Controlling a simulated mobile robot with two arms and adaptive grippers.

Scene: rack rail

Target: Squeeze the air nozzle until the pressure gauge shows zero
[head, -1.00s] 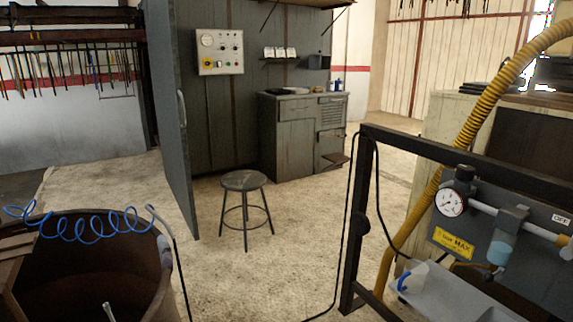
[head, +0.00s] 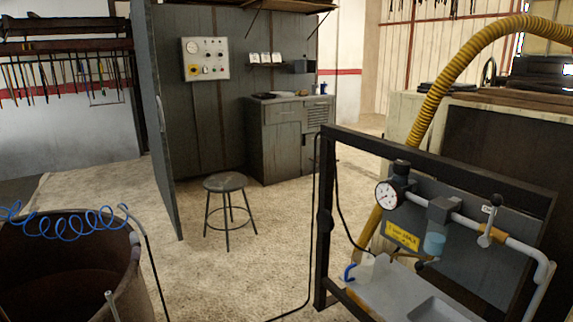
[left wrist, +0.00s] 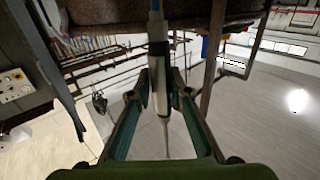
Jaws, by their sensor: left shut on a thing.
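The pressure gauge (head: 387,194) is a white dial at the left end of a grey pipe on the black rack; its needle is too small to read exactly. The air nozzle (left wrist: 159,80) is pale with a dark band and a thin tip, seen in the left wrist view. My left gripper (left wrist: 160,88) is shut around the nozzle's body, with one finger on each side. A blue coiled hose (head: 70,222) hangs over the rusty drum (head: 75,265) in the head view. Neither gripper shows in the head view.
The pipe carries a lever valve (head: 487,236) and a blue-bowled filter (head: 434,243), with a yellow label (head: 402,235) below the gauge. A grey tray (head: 405,295) lies beneath. A stool (head: 227,190) stands on the open floor between drum and rack. A yellow duct (head: 445,85) arches behind.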

